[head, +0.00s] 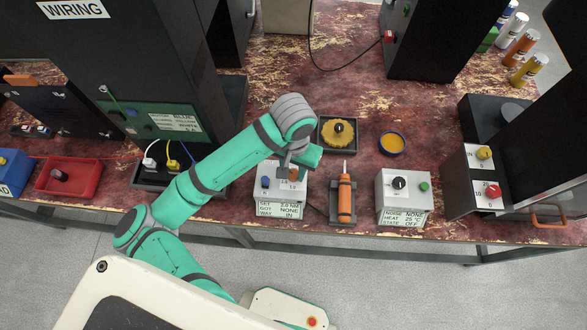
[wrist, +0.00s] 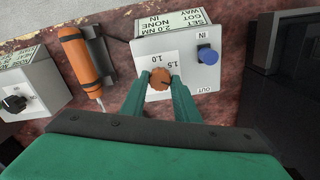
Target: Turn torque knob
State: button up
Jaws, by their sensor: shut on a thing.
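The torque knob (wrist: 160,77) is a small orange dial on the white control box (wrist: 200,80), beside a scale showing 1.0 and 1.5. My gripper (wrist: 158,86) is shut on it, one green finger on each side. In the head view my gripper (head: 292,172) reaches down onto the box's top, partly hiding the knob. A blue knob (wrist: 207,54) marked IN and OUT sits on the same box.
Farther right is a white box (head: 391,207) with a black knob and green button. A yellow part in a black tray (head: 326,148) lies behind. A dark cabinet (head: 120,60) stands left.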

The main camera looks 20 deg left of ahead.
aim_at(294, 174)
jog(key=shift+d, duration=0.1)
jog(key=o, duration=1)
jog(key=shift+s+r, duration=0.1)
jog(key=shift+r, duration=5.3)
